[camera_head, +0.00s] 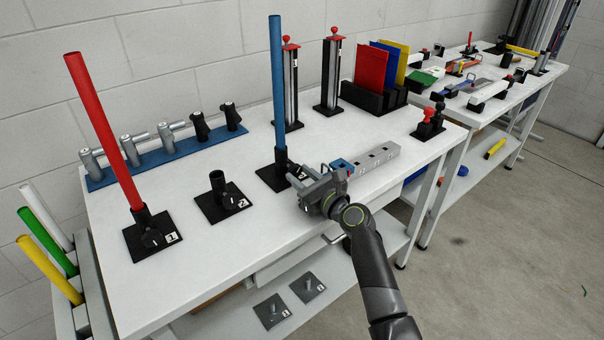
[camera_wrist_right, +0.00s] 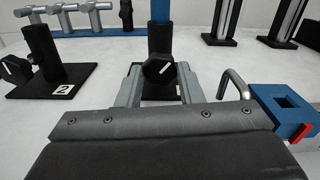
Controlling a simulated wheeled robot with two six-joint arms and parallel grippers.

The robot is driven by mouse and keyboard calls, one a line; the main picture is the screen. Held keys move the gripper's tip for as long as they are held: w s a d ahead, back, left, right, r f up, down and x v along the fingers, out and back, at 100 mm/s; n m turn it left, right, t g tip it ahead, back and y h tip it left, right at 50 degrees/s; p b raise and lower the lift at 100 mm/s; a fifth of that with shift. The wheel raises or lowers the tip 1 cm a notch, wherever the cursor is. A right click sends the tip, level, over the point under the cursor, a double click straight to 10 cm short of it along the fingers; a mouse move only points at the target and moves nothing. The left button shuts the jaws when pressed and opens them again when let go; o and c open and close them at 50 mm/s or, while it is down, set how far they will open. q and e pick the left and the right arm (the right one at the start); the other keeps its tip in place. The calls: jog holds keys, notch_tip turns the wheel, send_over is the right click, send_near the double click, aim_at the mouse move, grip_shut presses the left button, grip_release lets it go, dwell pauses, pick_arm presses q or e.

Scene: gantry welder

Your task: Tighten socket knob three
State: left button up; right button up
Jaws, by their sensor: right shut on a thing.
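Socket three (camera_head: 268,176) is a black upright holder on a square plate, with the blue pipe (camera_head: 277,85) standing upright in it. Its black knob (camera_wrist_right: 158,68) with a white line shows in the right wrist view. My right gripper (camera_head: 297,181) is shut on this knob, one finger at each side in the wrist view (camera_wrist_right: 159,84). The gripper partly hides the knob and the plate in the head view. Socket one (camera_head: 141,232) holds the red pipe (camera_head: 102,130). Socket two (camera_head: 221,195) is empty; it also shows in the wrist view (camera_wrist_right: 44,55). My left gripper is out of view.
A blue block (camera_head: 342,165) and a grey bar with holes (camera_head: 376,158) lie right of the gripper. A blue rack (camera_head: 163,158) with several fittings stands behind the sockets. Free white tabletop (camera_head: 222,260) lies in front of socket two.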

jog(key=shift+r+m+p, duration=0.25)
jog(key=shift+m+p, duration=0.55)
jog(key=shift+p, duration=0.2)
jog(key=shift+f+m+p, duration=0.1)
jog(key=shift+m+p, duration=0.25)
jog(key=shift+m, duration=0.05)
jog(key=shift+f+m, duration=0.1)
jog(key=shift+m, duration=0.3)
jog(key=shift+f, duration=0.1)
jog(key=o, duration=1)
jog(key=shift+c, duration=0.2)
jog(key=shift+s+d+p, duration=0.25)
jog(key=shift+s+p, duration=0.05)
jog(key=shift+p, duration=0.05)
jog(key=p+v, duration=0.1)
jog(key=v, duration=1.5)
jog(key=shift+s+d, duration=0.2)
jog(key=shift+s, duration=0.1)
